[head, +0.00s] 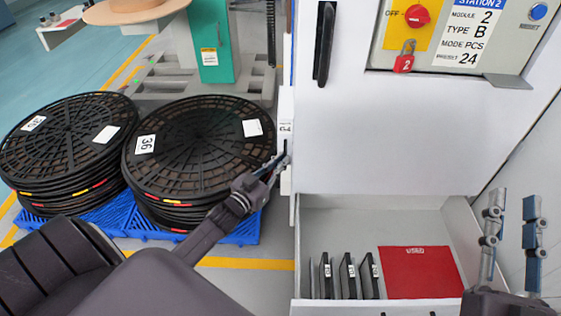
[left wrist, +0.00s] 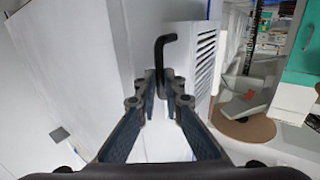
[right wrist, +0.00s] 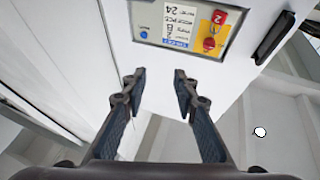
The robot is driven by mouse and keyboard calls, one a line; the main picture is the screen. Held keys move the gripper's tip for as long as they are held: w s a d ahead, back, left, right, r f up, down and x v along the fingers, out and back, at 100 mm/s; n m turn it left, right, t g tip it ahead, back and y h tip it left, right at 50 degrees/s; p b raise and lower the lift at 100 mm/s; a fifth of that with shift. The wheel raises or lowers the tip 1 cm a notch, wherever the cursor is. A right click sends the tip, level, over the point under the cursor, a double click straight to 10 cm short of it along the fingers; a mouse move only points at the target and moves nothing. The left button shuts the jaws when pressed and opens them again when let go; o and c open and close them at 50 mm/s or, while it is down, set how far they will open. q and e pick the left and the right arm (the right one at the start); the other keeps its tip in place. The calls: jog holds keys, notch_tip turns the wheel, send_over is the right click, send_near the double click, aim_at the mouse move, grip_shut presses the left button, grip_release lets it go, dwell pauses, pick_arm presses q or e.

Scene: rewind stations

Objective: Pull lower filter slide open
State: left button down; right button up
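A black hook-shaped handle (left wrist: 160,65) stands between the fingertips of my left gripper (left wrist: 163,90) in the left wrist view, beside a white slatted panel (left wrist: 204,62). The fingers are close together and appear shut on the handle. In the head view my left gripper (head: 279,163) is at the cabinet's left edge, by a narrow white housing (head: 286,112) with a small label. The fingertips partly hide the handle there. Which slide it belongs to cannot be told. My right gripper (head: 512,235) is open and empty at the right; it also shows in the right wrist view (right wrist: 159,78).
The white cabinet (head: 400,145) has a control panel with a red padlock (head: 404,62). An open drawer (head: 340,225) below it holds dark pieces and a red sheet (head: 418,270). Stacked black reels (head: 195,150) stand on a blue pallet (head: 243,232) at left.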

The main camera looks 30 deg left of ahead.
pick_arm(q)
jog(key=shift+s, duration=0.1)
pick_arm(e)
jog(key=shift+w+f, duration=0.1)
